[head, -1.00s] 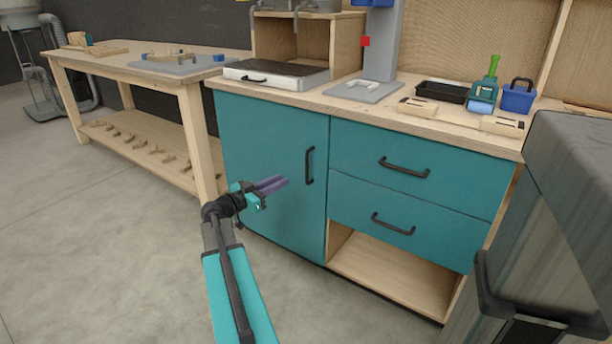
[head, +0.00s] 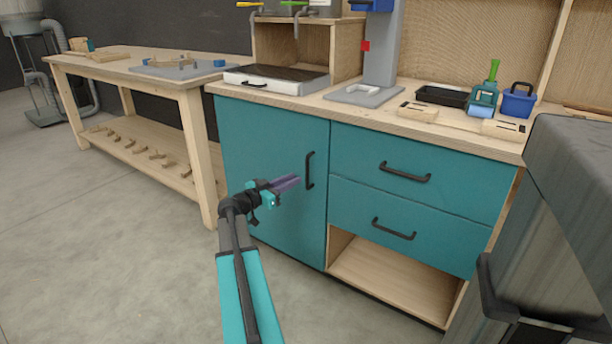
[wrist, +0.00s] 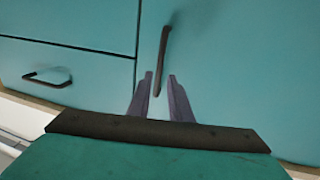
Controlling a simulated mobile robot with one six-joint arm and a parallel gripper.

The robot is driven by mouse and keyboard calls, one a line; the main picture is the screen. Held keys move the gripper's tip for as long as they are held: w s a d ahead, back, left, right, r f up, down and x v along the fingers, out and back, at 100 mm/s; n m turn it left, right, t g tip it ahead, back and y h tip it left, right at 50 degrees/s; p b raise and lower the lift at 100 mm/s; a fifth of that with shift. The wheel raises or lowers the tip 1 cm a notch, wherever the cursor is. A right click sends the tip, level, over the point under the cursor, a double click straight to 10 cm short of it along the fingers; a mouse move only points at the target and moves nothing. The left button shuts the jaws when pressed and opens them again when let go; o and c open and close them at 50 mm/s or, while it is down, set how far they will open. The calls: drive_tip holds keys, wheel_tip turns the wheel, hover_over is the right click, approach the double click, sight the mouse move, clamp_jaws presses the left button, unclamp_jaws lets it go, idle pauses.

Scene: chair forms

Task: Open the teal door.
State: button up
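The teal door (head: 268,160) is the left front of the cabinet and stands closed. Its black vertical handle (head: 310,171) is near the door's right edge. My gripper (head: 297,180) is just left of the handle in the head view, with its purple fingers pointing toward it. In the wrist view the handle (wrist: 162,62) rises ahead of the fingers, and its lower end shows in the gap between the two fingertips (wrist: 161,76). The fingers are apart. I cannot tell whether the handle's end lies between them in depth.
Two teal drawers (head: 440,173) with black handles are right of the door, above an open shelf (head: 395,278). A wooden workbench (head: 120,66) stands at left. A grey cabinet-like block (head: 570,220) is close at right. The floor at front left is clear.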

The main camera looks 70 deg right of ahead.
sight(307, 172)
drive_tip(key=b+x, duration=0.1)
drive_tip(key=x, duration=0.7)
